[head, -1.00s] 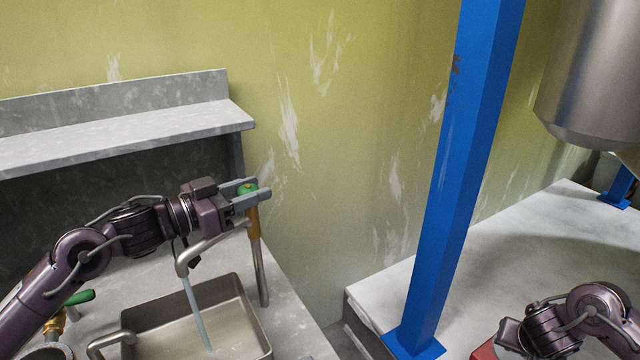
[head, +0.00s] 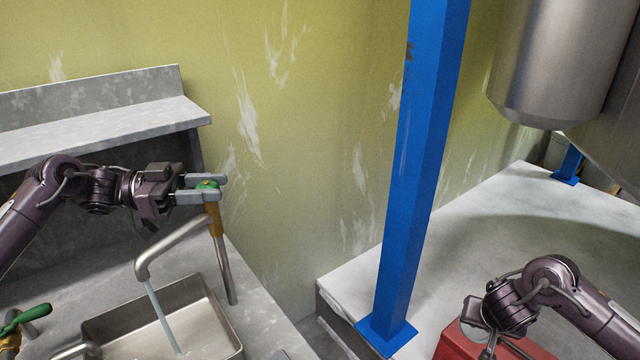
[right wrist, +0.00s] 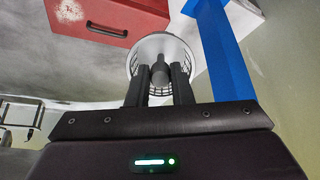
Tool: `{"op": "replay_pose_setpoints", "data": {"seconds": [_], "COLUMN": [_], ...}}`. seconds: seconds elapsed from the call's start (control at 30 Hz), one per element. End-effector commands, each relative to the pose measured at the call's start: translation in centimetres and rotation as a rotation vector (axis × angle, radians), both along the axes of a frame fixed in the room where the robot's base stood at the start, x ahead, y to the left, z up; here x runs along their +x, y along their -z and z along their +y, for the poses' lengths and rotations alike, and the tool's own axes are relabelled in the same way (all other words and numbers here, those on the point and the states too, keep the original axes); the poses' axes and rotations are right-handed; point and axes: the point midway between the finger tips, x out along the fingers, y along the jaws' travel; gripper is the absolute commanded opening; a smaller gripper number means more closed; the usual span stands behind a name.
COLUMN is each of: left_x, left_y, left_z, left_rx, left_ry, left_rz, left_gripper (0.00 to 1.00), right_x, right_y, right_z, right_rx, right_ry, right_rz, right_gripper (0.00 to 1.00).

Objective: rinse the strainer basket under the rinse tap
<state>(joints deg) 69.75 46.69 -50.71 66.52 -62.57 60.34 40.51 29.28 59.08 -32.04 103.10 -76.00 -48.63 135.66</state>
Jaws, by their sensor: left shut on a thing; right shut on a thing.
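The rinse tap (head: 180,243) stands behind the sink basin (head: 225,318), with a thin water stream (head: 159,315) falling from its spout into the basin. My left gripper (head: 207,189) is shut on the tap's green knob (head: 207,184). The strainer basket (right wrist: 160,47), pale grey and round with a slotted wall, shows in the right wrist view. My right gripper (right wrist: 160,82) is shut on the basket's dark upright grip (right wrist: 160,71). In the head view the right arm is low at the right, over the far counter, well away from the water; its fingertips are not clear there.
A blue post (head: 420,180) stands between the sink side and the right counter (head: 540,220). A red box (head: 455,345) with a black handle, seen in the right wrist view, is beside my right arm. A metal vessel (head: 550,65) hangs above. A green-handled valve (head: 25,317) is at left.

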Motion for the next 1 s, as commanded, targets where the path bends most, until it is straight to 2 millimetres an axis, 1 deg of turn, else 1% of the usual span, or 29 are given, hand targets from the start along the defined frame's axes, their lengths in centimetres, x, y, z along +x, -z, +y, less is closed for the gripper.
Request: {"op": "replay_pose_setpoints", "data": {"seconds": [0.03,0.3,0.6,1.0], "left_x": [0.2,0.2,0.1,0.1], "left_y": [-0.1,-0.1,-0.1,-0.1], "left_z": [0.1,0.0,0.0,0.0], "left_rx": [0.002,0.005,0.002,-0.001], "left_ry": [0.018,0.141,0.247,0.303], "left_rz": [-0.005,-0.007,-0.005,-0.004], "left_gripper": [0.14,0.14,0.14,0.14], "right_x": [0.0,0.0,0.0,0.0], "right_y": [0.5,1.3,1.7,1.8], "right_z": [0.0,0.0,0.0,0.0], "right_rx": [0.000,0.000,0.000,0.000], "right_ry": [0.000,0.000,0.000,0.000], "right_rz": [-0.001,-0.001,-0.001,-0.001], "right_gripper": [0.00,0.00,0.00,0.00]}}
